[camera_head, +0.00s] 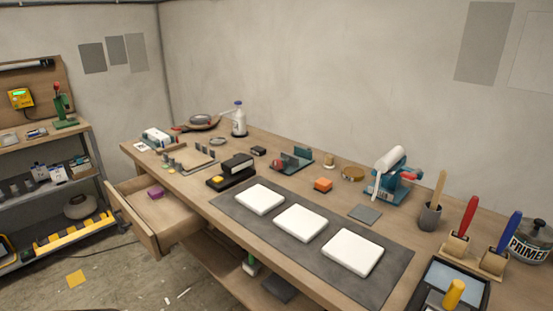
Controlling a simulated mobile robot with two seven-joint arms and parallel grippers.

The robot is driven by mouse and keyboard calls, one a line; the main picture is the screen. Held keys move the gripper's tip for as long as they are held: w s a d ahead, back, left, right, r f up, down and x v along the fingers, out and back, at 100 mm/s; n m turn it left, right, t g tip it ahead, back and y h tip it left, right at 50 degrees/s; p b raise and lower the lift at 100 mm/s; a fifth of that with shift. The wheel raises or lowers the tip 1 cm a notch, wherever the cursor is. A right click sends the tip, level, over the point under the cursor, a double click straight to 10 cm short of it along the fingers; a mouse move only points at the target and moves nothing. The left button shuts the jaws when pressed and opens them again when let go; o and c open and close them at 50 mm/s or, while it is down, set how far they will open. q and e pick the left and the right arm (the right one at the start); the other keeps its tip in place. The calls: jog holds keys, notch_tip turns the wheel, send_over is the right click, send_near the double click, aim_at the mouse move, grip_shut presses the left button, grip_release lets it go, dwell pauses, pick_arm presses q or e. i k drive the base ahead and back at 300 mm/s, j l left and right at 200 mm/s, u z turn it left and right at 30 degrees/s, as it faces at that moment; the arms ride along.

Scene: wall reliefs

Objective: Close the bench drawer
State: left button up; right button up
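The bench drawer (136,218) is a wooden drawer at the left part of the workbench (196,196). It is pulled well out from under the bench top, toward the lower left. A small purple block (155,192) lies inside it, near the back. The drawer's front panel stands upright and faces the lower left; its outer face is mostly turned away, and I cannot make out a handle. Neither of my grippers shows in the head view.
A dark mat (276,236) with three white slabs lies on the bench. Several tools and a primer can (533,240) crowd the top. A metal shelf (92,188) stands at the left. Floor (120,279) between shelf and drawer is mostly clear, with a cable and scraps.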

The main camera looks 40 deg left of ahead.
aim_at(160, 224)
jog(key=u, duration=2.35)
jog(key=i+u, duration=0.1)
jog(key=i+j+z, duration=0.15)
jog(key=i+z, duration=0.2)
jog(key=i+j+z, duration=0.35)
jog(key=i, duration=0.15)
jog(key=i+j+z, duration=0.35)
